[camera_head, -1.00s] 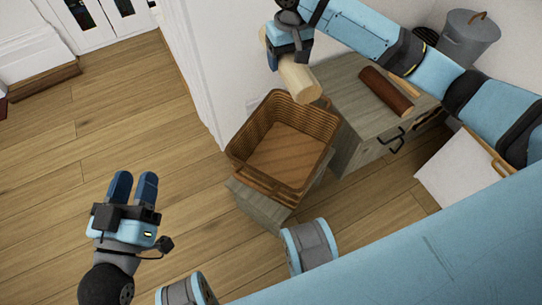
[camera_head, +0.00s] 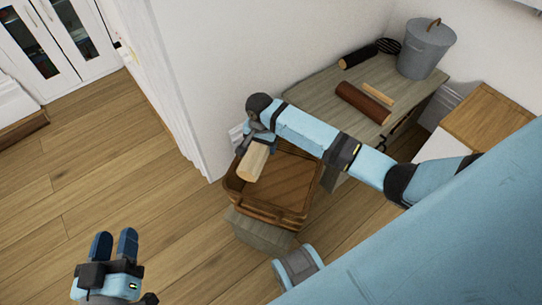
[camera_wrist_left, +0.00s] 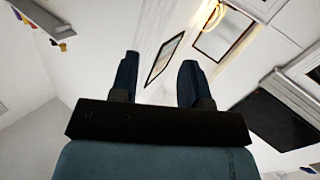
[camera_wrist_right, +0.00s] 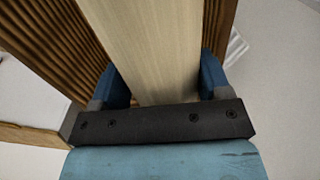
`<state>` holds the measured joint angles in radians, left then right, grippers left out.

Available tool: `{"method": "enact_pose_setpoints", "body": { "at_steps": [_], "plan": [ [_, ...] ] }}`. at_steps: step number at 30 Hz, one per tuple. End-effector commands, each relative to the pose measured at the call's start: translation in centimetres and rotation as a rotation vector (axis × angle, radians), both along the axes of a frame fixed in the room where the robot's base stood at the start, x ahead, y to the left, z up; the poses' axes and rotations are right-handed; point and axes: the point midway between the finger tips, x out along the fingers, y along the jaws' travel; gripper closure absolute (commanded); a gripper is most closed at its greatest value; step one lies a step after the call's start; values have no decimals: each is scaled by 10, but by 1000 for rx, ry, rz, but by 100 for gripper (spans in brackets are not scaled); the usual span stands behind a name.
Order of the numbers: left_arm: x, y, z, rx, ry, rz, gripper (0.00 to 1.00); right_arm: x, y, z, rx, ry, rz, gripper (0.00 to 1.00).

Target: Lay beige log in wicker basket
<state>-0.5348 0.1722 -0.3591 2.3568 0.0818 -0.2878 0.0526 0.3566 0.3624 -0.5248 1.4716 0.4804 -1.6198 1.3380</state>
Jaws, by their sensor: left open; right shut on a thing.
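The beige log (camera_head: 253,163) is gripped by my right gripper (camera_head: 262,142) at the left part of the wicker basket (camera_head: 240,196). In the right wrist view the log (camera_wrist_right: 147,45) fills the space between the two fingers, with ribbed basket wall (camera_wrist_right: 48,45) on both sides of it. The log is tilted, its near end toward the basket's left rim; I cannot tell whether it touches the basket. The basket's bottom is otherwise bare. My left gripper (camera_head: 115,246) is open and empty, away to the lower left; its fingers show apart in the left wrist view (camera_wrist_left: 158,80).
The basket rests on a low grey wooden block (camera_head: 257,232). Behind it, a grey wooden cabinet (camera_head: 325,85) carries a red-brown log (camera_head: 362,103), a thin light stick (camera_head: 378,93), a dark brush-like item (camera_head: 358,56) and a lidded metal bucket (camera_head: 425,48). A white wall stands behind.

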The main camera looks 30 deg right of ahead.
Motion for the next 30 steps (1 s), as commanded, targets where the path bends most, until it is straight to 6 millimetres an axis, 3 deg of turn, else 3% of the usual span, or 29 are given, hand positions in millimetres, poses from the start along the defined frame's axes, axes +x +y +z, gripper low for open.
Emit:
{"method": "enact_pose_setpoints", "body": {
  "at_steps": [3,8,15,23,30],
  "plan": [
    [3,-10,29,-67,-133,-32,57,0,0,-35,-1,1,1,75],
    [-1,-17,47,-137,-226,-62,57,0,0,-75,-1,1,2,75],
    [2,-20,12,-91,-115,-89,57,1,0,-125,-1,-1,4,75],
    [3,-21,-2,-69,-66,-103,57,1,0,-145,0,-1,4,75],
    [2,-23,-28,-35,6,-127,57,1,0,-178,0,-1,4,75]
  ]
}}
